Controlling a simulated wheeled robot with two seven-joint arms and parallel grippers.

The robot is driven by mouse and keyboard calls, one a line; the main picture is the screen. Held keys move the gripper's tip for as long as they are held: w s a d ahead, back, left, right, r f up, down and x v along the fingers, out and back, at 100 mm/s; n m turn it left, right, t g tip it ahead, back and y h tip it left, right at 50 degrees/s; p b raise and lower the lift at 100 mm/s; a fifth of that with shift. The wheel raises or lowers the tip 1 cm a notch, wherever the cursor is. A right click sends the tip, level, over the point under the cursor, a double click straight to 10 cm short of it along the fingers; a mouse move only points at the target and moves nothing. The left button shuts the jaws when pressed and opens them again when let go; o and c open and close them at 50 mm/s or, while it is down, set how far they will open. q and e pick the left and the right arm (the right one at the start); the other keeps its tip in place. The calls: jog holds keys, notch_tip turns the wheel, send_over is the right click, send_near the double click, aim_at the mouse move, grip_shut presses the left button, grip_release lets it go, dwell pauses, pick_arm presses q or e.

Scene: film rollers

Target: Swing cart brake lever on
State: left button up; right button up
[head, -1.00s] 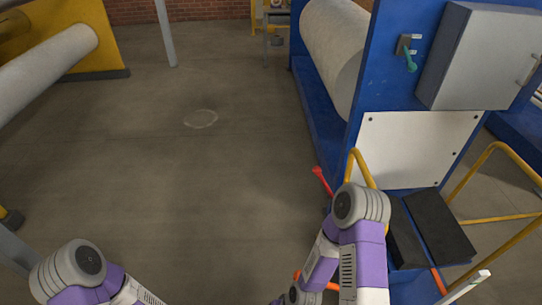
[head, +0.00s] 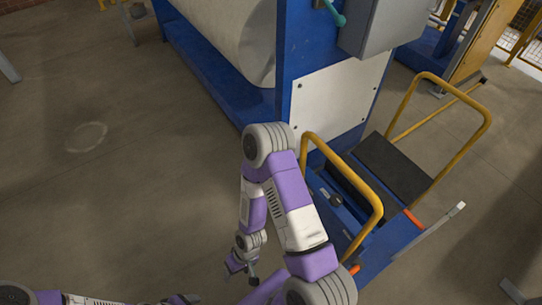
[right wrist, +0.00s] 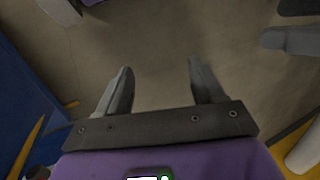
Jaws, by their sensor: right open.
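The cart (head: 364,236) is blue, with yellow tubular rails (head: 372,185) and a dark step. A light grey bar (head: 430,229) sticks out at its right side, beside an orange end (head: 413,218). I cannot tell which part is the brake lever. My right gripper (head: 240,270) hangs left of the cart, apart from it, below my raised elbow. In the right wrist view it is open (right wrist: 160,90) with only floor between its fingers. My left arm is at the bottom left edge of the head view, its jaws unclear.
A blue machine frame (head: 283,80) with a white panel (head: 338,95) and a large pale roller (head: 235,35) stands behind the cart. A teal handle (head: 332,13) shows at its top. Open floor (head: 100,210) lies to the left.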

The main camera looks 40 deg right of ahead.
jog(key=s+d+f+n+g+h+b, duration=0.2)
jog(key=s+d+f+n+g+h, duration=0.1)
jog(key=s+d+f+n+g, duration=0.3)
jog(key=w+d+n+t+h, duration=0.1)
jog(key=w+d+n+h, duration=0.3)
jog(key=d, duration=0.4)
jog(key=w+d+n+t+h, duration=0.1)
jog(key=w+d+n+h, duration=0.1)
jog(key=d+n+h, duration=0.45)
jog(key=w+d+r+n+t+h+b, duration=0.1)
jog(key=w+d+r+n+t+h, duration=0.2)
jog(key=w, duration=0.4)
jog(key=w+d+r+n+t+h+b, duration=0.1)
jog(key=w+d+r+t, duration=0.15)
jog(key=w+t, duration=0.4)
jog(key=w+d+r+n+t+h, duration=0.2)
jog(key=w+r+t+h, duration=0.15)
jog(key=w, duration=0.55)
jog(key=shift+g+y, duration=0.3)
jog(key=shift+y, duration=0.1)
jog(key=x, duration=0.2)
jog(key=b+x, duration=0.1)
jog(key=x, duration=0.3)
jog(key=shift+w+d+r+b, duration=0.1)
jog(key=shift+d+r+b, duration=0.15)
jog(key=shift+d+b, duration=0.1)
